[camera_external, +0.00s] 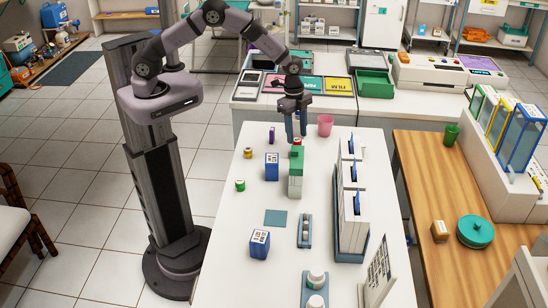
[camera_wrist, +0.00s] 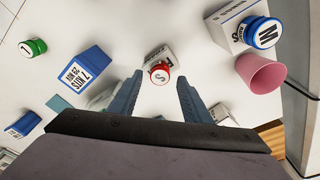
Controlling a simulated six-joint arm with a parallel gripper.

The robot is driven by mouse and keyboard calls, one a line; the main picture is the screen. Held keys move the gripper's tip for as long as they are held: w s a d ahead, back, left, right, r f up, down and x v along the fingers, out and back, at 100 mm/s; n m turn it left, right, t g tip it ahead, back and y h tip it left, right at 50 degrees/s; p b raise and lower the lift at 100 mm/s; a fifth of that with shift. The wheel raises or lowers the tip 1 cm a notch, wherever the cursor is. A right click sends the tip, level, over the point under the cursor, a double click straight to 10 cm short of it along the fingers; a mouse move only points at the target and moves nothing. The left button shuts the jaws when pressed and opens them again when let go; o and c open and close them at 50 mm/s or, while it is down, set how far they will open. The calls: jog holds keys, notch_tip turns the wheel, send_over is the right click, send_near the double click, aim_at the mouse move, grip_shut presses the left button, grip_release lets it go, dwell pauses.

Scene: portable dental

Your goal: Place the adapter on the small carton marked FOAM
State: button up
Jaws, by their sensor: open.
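My gripper (camera_external: 296,134) points down over the back part of the white table. In the wrist view its two fingers (camera_wrist: 158,92) are apart with nothing between them. A small round piece with a red rim and an S on top (camera_wrist: 159,73) is beyond the fingertips, centred between them. It overlaps a small white carton (camera_wrist: 160,53), whose lettering is partly covered; I cannot clearly read FOAM. A larger white carton (camera_wrist: 228,28) is at upper right, with a blue-rimmed round piece marked M (camera_wrist: 262,32) against it. I cannot tell which piece is the adapter.
A pink cup (camera_external: 325,125) stands right of my gripper. Green and white blocks (camera_external: 295,165) stand in front of it. A blue box (camera_external: 271,167) and small cans (camera_external: 240,185) are at left. A rack with upright white panels (camera_external: 350,205) lines the right side.

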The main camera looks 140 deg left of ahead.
notch_tip(320, 180, up, 11)
jog(key=s+b, duration=0.1)
jog(key=b, duration=0.1)
jog(key=shift+s+f, duration=0.15)
jog(key=shift+s, duration=0.05)
jog(key=w+d, duration=0.2)
jog(key=d, duration=1.9)
jog(key=s+d+f+g, duration=0.1)
jog(key=s+d+f, duration=0.2)
jog(key=s+d, duration=1)
jog(key=d, duration=0.3)
jog(key=shift+s+d+m, duration=0.3)
jog(key=shift+d, duration=0.05)
jog(key=shift+b, duration=0.35)
